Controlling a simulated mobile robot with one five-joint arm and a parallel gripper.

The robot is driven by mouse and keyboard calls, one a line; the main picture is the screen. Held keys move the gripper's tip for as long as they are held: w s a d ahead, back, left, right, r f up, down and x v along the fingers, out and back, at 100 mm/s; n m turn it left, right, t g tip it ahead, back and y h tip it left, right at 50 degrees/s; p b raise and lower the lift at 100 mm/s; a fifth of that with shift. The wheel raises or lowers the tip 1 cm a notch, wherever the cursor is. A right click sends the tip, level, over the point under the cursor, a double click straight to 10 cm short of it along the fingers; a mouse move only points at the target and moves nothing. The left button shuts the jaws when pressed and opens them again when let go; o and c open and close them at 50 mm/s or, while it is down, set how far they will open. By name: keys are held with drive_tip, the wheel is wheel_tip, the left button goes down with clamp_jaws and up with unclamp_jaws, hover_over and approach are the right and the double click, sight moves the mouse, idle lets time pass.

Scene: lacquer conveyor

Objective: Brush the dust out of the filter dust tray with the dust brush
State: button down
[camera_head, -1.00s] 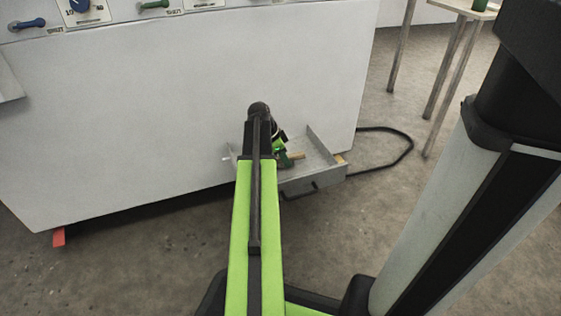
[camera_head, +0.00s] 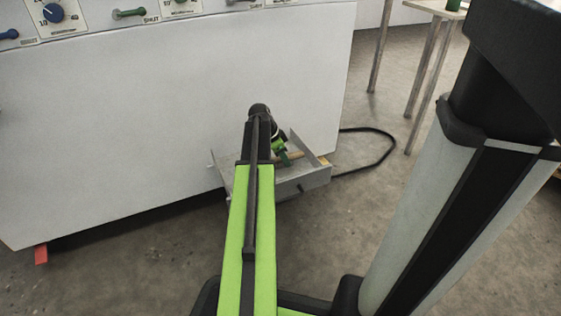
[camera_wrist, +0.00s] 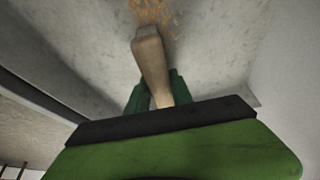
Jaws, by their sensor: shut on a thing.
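The dust tray (camera_head: 316,177) is a shallow grey open tray pulled out at the foot of the white cabinet. My gripper (camera_head: 283,154) is over it, partly hidden by my arm. In the wrist view its green fingers (camera_wrist: 157,95) are shut on the tan wooden dust brush (camera_wrist: 150,58), which also shows in the head view (camera_head: 290,155). The brush reaches away from the fingers over the grey tray floor (camera_wrist: 88,35). Orange-brown dust (camera_wrist: 153,12) lies at the top edge of the wrist view, just past the brush's far end. I cannot tell whether the brush touches the floor.
The white cabinet (camera_head: 180,110) fills the left and back, with knobs and green handles along its top. A black hose (camera_head: 385,155) loops on the floor right of the tray. A small wooden-legged table (camera_head: 425,75) stands at the back right. The floor in front is clear.

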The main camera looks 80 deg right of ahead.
drive_tip(key=shift+r, duration=0.1)
drive_tip(key=shift+w+a, duration=1.2)
drive_tip(key=shift+w, duration=0.25)
drive_tip(key=shift+w+a, duration=1.15)
drive_tip(key=shift+w, duration=0.25)
drive_tip(key=shift+w+a, duration=1.3)
drive_tip(key=shift+w, duration=0.3)
wheel_tip(320, 180, up, 6)
drive_tip(key=p, duration=0.6)
wheel_tip(320, 180, up, 3)
drive_tip(key=p, duration=0.3)
